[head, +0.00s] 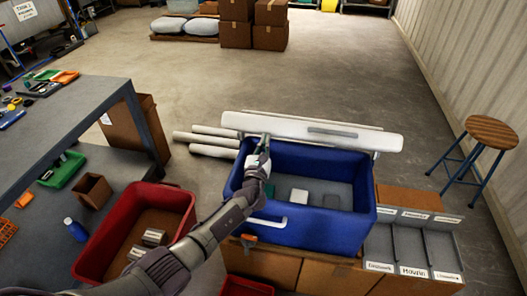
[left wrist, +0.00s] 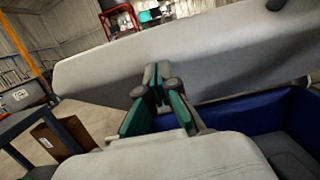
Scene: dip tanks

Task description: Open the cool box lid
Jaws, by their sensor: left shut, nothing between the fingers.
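The blue cool box (head: 335,228) stands open, with its inside in view. Its white lid (head: 290,127) is swung up along the far edge of the box, and the lid also spans the left wrist view (left wrist: 225,55). My left gripper (head: 264,140) is over the box's far left part, with its fingertips close to the lid. In the left wrist view its green-padded fingers (left wrist: 157,82) are shut with nothing between them, in front of the lid; I cannot tell whether they touch it. My right gripper is not in view.
Small blocks, one of them white (head: 299,196), lie in the cool box. A red bin (head: 185,201) stands left, under my left arm. Grey labelled trays (head: 410,245) stand right. White pipes (head: 205,140) lie behind left, and a stool (head: 490,132) stands right. The floor behind is open.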

